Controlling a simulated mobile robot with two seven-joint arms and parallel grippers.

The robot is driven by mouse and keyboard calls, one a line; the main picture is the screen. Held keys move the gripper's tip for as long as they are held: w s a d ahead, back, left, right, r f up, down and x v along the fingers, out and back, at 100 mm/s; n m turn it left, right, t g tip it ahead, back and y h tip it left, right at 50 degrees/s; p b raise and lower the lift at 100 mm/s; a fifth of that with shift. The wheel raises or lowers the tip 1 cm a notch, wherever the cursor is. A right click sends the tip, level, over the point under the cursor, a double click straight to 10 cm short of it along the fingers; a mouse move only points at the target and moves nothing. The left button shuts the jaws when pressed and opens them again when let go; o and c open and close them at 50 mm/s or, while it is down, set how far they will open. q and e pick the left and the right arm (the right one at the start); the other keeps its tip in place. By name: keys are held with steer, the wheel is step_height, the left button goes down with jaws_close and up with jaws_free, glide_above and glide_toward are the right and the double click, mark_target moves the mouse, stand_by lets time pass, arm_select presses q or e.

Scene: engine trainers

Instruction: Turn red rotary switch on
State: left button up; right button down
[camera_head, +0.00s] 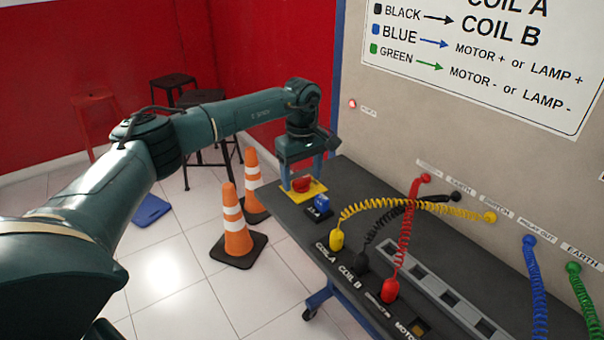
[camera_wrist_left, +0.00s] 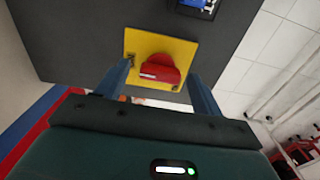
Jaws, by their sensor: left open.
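The red rotary switch (camera_head: 301,184) sits on a yellow plate (camera_head: 313,193) at the far left end of the dark bench. My left gripper (camera_head: 303,184) is above the switch, its fingers pointing down on either side of it. In the left wrist view the red knob (camera_wrist_left: 160,70) and its yellow plate (camera_wrist_left: 183,52) show between the open fingers (camera_wrist_left: 160,85). I see a gap between the knob and each finger in that view. A white mark shows on the knob's left part. My right gripper is not in view.
A blue switch (camera_head: 322,203) stands beside the red one. Coiled yellow, black and red cables (camera_head: 405,240) stretch from the bench (camera_head: 262,192) to the upright panel (camera_head: 430,125). Orange cones (camera_head: 238,238) stand on the floor left of the bench.

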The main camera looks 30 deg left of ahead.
mark_target(302, 179)
arm_select(q)
step_height(302, 179, up, 13)
steer(key=shift+b, duration=0.3)
stand_by(0.8)
